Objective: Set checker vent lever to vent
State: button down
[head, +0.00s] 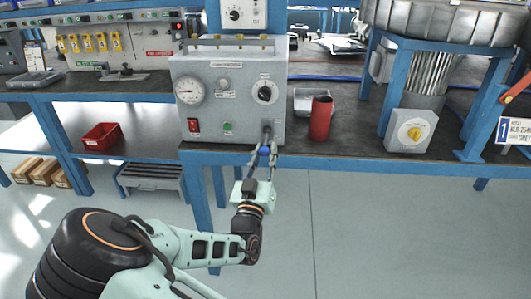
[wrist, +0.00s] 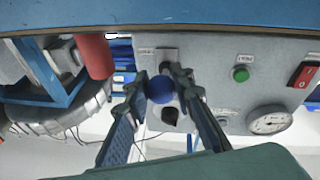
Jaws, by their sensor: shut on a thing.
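The checker (head: 225,112) is a grey box standing on the bench. Its front has a round gauge, a red switch, a green button and a black dial. The vent lever is at the lower right of this front and ends in a blue ball knob (head: 264,150). My gripper (head: 262,153) is closed around the knob from the front. In the wrist view, which appears upside down, the blue knob (wrist: 160,89) sits between the two fingertips of my gripper (wrist: 159,86). The fingers hide part of the lever, and the labels there are too small to read.
A red cylinder (head: 320,118) stands just right of the checker, with a metal tray (head: 312,102) behind it. A grey box with a yellow knob (head: 410,131) is farther right. A red bin (head: 102,136) is on the lower shelf. The floor in front is clear.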

jog(key=c, duration=1.9)
grip_release()
jog(key=shift+w+a+f, duration=0.1)
jog(key=shift+a+f, duration=0.05)
jog(key=shift+f, duration=0.1)
jog(key=shift+o, duration=1.2)
jog(key=shift+r, duration=0.15)
jog(key=v, duration=1.2)
